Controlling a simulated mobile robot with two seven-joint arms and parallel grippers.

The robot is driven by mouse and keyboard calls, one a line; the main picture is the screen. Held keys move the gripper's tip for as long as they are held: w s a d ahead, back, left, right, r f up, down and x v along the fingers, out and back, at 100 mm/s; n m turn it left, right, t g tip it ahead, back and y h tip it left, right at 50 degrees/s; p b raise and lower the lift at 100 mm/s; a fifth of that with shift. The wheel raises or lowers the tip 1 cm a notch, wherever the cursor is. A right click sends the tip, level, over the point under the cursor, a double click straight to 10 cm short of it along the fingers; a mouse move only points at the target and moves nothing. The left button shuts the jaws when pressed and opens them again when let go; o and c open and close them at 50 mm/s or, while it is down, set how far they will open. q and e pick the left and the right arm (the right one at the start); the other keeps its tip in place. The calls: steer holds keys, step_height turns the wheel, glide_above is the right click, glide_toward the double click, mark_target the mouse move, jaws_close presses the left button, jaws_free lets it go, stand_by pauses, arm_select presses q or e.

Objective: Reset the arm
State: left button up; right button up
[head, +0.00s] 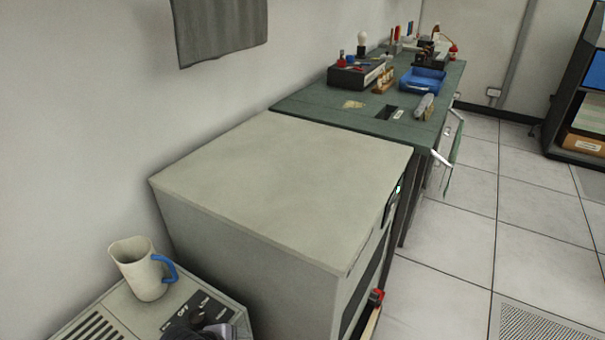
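Neither of my grippers shows clearly in the head view, and no arm link can be made out for sure. A dark grey rounded part (213,327) shows at the bottom edge, on or over the machine at lower left. It is cut off by the frame, and I cannot tell what it is.
A large beige cabinet (290,180) stands against the wall. A cream jug with a blue handle (143,270) stands on a lower vented machine (125,312). A green workbench (310,104) behind holds a blue tray (422,82) and small items. Tiled floor (450,240) at right is clear.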

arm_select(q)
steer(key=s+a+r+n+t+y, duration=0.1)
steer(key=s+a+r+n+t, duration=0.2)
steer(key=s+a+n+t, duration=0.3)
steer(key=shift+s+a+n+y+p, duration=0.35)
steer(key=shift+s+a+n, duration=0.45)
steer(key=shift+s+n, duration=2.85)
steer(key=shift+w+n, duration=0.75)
